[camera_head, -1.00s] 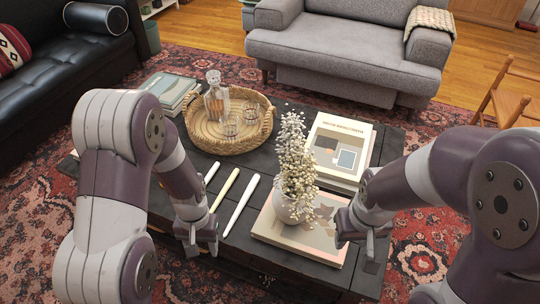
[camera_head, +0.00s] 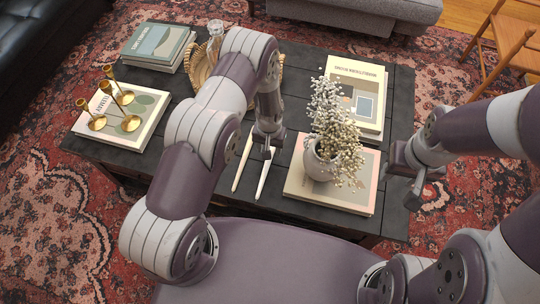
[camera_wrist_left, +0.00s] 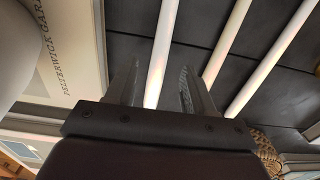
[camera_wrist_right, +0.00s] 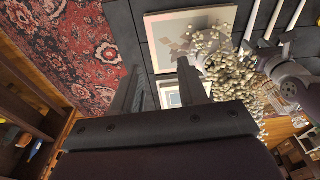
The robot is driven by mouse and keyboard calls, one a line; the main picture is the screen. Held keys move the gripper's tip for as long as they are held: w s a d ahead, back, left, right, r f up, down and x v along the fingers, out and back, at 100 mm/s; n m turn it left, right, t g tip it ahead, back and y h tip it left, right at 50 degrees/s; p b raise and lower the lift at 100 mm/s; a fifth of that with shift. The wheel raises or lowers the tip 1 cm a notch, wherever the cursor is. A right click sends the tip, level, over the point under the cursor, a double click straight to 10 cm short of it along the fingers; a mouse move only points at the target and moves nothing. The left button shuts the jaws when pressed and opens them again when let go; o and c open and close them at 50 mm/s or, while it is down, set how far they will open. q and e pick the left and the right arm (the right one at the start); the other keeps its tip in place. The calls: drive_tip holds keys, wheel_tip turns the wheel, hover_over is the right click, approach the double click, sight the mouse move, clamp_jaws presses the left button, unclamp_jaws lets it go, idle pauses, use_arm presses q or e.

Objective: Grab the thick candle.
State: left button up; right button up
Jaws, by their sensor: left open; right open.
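The thick candle, a long white taper (camera_head: 263,178), lies on the dark table just left of the flower book. My left gripper (camera_head: 267,152) is open and points down over its far part. In the left wrist view the candle (camera_wrist_left: 163,40) runs between the two open fingers (camera_wrist_left: 158,85); I cannot tell how far below them it lies. A cream candle (camera_head: 243,165) lies beside it on the left. A third candle (camera_wrist_left: 272,58) shows in the left wrist view and is hidden by my arm in the head view. My right gripper (camera_head: 399,187) is open and empty at the table's right edge.
A white vase of flowers (camera_head: 322,162) stands on a book (camera_head: 305,190) right of the candles. Brass candlesticks (camera_head: 130,122) stand on a book at left. More books (camera_head: 355,75) and a wicker tray (camera_head: 199,70), partly hidden by my arm, are farther back.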

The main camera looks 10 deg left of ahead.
sight(267, 164)
use_arm(q)
wheel_tip(267, 164, down, 4)
drive_tip(key=shift+r, duration=0.1)
clamp_jaws()
